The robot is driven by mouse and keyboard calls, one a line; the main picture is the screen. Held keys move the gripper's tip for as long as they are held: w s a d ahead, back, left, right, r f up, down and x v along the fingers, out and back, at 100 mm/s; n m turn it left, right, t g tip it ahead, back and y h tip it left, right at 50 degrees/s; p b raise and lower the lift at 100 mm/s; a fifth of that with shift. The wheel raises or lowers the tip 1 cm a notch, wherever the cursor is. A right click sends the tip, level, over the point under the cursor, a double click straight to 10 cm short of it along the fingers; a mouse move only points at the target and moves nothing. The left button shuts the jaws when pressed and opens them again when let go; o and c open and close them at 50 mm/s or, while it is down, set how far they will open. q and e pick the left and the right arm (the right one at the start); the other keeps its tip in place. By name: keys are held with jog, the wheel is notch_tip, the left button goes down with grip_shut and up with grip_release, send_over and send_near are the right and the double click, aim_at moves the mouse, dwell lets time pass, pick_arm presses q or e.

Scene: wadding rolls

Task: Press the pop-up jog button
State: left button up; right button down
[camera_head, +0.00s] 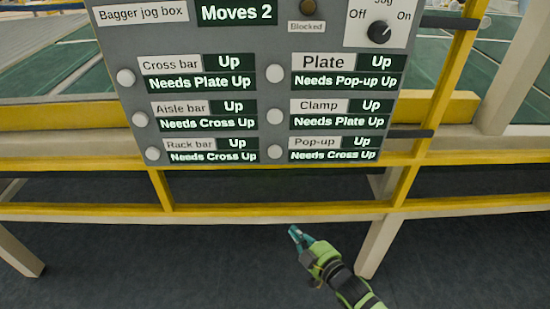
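The grey jog box (262,95) hangs upright on a yellow frame in the upper middle of the head view. The pop-up button (275,152) is a round white button at its lower middle, left of the label "Pop-up" (315,142). Its displays read "Up" and "Needs Cross Up". My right gripper (296,232), green with teal fingers, is below the box, apart from it and lower in the picture than the pop-up button. Its fingers appear close together, but I cannot tell whether they are shut. My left gripper is not in view.
Other white buttons sit nearby: clamp (275,117) above and rack bar (153,154) to the left. The jog switch (379,32) points toward On. A display (237,12) reads "Moves 2". A yellow rail (250,210) runs below the box, above dark floor.

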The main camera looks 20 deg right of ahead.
aim_at(275, 152)
jog(key=a+r+n+t+y, duration=0.1)
jog(key=a+r+n+y, duration=0.1)
jog(key=r, duration=0.7)
jog(key=a+r+n+t+y+b, duration=0.1)
jog(key=a+r+n+t+y, duration=0.1)
jog(key=r, duration=0.8)
jog(key=shift+s+a+r+t+y, duration=0.2)
jog(key=shift+a+t+y, duration=0.1)
jog(key=shift+a+y, duration=0.45)
jog(key=shift+w+d+b, duration=0.15)
jog(key=shift+b, duration=0.15)
jog(key=w+d+b, duration=0.2)
jog(key=w+b, duration=0.1)
jog(key=w, duration=0.5)
jog(key=shift+w+d+b, duration=0.2)
jog(key=shift+b, duration=0.2)
jog(key=shift+w+d, duration=0.1)
jog(key=shift+w, duration=0.3)
